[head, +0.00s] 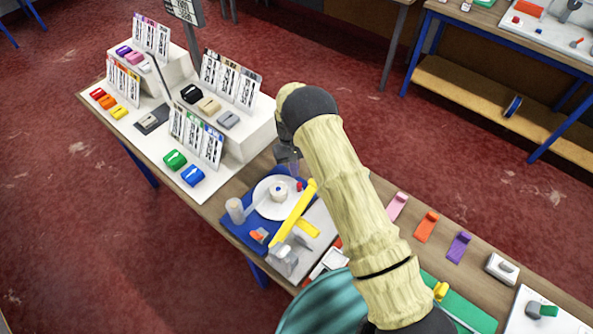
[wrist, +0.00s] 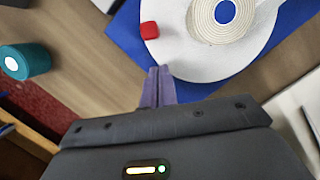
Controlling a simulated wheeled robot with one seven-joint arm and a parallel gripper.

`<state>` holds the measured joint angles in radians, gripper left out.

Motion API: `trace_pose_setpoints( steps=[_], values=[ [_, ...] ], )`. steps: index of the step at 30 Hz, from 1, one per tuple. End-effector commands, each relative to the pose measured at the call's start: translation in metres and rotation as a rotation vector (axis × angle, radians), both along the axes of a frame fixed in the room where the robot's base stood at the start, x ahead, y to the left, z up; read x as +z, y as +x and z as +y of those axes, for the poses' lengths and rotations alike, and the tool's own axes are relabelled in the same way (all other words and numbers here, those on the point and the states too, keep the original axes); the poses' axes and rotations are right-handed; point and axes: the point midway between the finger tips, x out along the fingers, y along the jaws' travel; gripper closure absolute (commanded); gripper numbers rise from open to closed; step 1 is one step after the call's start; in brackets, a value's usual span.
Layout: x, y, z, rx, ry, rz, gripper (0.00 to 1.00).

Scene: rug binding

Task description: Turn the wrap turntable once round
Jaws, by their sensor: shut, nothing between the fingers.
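The wrap turntable (head: 262,207) is a white round disc on a blue base (head: 236,222), with a coiled pale roll (head: 278,194) with a blue centre in its middle. A small red knob (head: 299,186) stands near the disc's rim. In the wrist view the white disc (wrist: 180,58) fills the upper right, and the red knob (wrist: 149,30) sits at its left edge. My gripper (wrist: 158,72) is shut and empty, its fingertips at the disc's near rim, a little short of the knob in the picture. In the head view my gripper (head: 287,160) is partly hidden by my arm.
A yellow bar (head: 293,213) slants past the disc's right side, and a pale cylinder (head: 235,210) stands on its left. A teal roll (wrist: 25,62) lies on the wood at left in the wrist view. A white display stand (head: 240,140) is behind.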

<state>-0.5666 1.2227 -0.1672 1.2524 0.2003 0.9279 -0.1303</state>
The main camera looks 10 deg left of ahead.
Motion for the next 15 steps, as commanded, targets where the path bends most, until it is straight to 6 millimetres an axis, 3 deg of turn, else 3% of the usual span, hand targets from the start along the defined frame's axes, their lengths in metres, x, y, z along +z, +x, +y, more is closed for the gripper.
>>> trace_pose_setpoints(
  steps=[6, 15],
  values=[
    [0.003, -0.018, -0.009, 0.0, -0.002, 0.002, 1.0],
    [0.0, -0.02, -0.011, 0.0, -0.001, 0.0, 1.0]
  ],
)
